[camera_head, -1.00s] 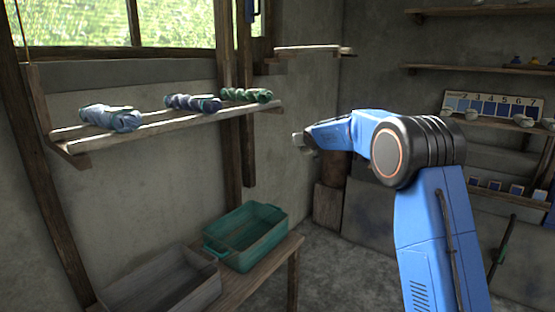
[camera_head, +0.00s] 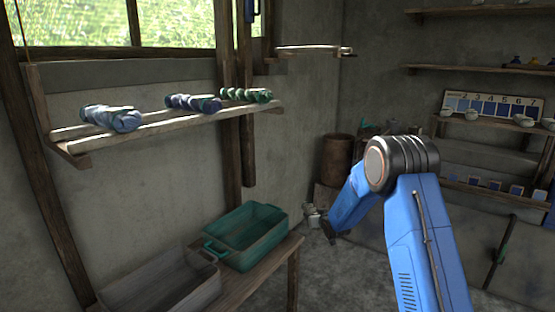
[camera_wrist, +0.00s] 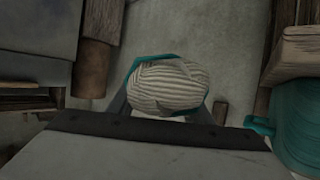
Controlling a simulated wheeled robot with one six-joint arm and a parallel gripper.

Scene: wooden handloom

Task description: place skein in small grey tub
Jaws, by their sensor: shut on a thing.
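A pale, ribbed skein (camera_wrist: 165,87) is between the fingers of my gripper (camera_wrist: 163,105), filling the gap in the wrist view; a teal edge shows around it. In the head view my gripper (camera_head: 326,228) is low, right of the bench, with the pale skein (camera_head: 312,212) at its end, partly hard to make out. A grey tub (camera_head: 205,295) stands at the bench's near left end, cut by the frame's lower edge. The skein is in the air, apart from the tub and to its right.
A teal tub (camera_head: 283,232) stands on the bench (camera_head: 270,270) between the grey tub and my gripper; it also shows in the wrist view (camera_wrist: 300,135). Several blue and green skeins lie on the wall shelf (camera_head: 170,123) above. A brown barrel (camera_head: 337,160) stands behind.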

